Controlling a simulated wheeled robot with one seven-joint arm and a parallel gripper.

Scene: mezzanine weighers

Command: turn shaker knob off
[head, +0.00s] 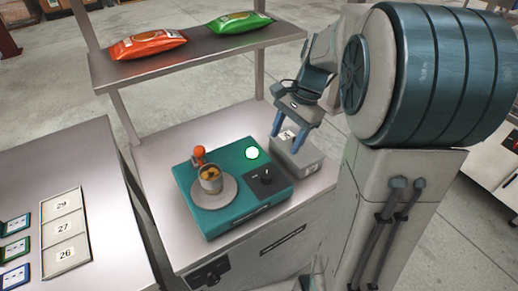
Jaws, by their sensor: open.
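The shaker is a teal box (240,213) on the grey bench, with a round grey platform on top. A metal cup (211,181) with yellowish contents sits on the platform. The shaker knob (266,177) is black and sits on a dark patch at the right of the teal top; its exact pointing angle is too small to tell. A round green lamp (252,154) behind the knob is lit. My gripper (288,138) is open and empty, its blue fingers pointing down, above and to the right of the knob, apart from it.
A grey box (298,158) stands right of the shaker, below my fingers. An orange-red ball-shaped part (199,152) stands behind the cup. A shelf (205,54) above holds a red bag (148,45) and a green bag (240,23). A numbered tray (65,233) lies on the left bench.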

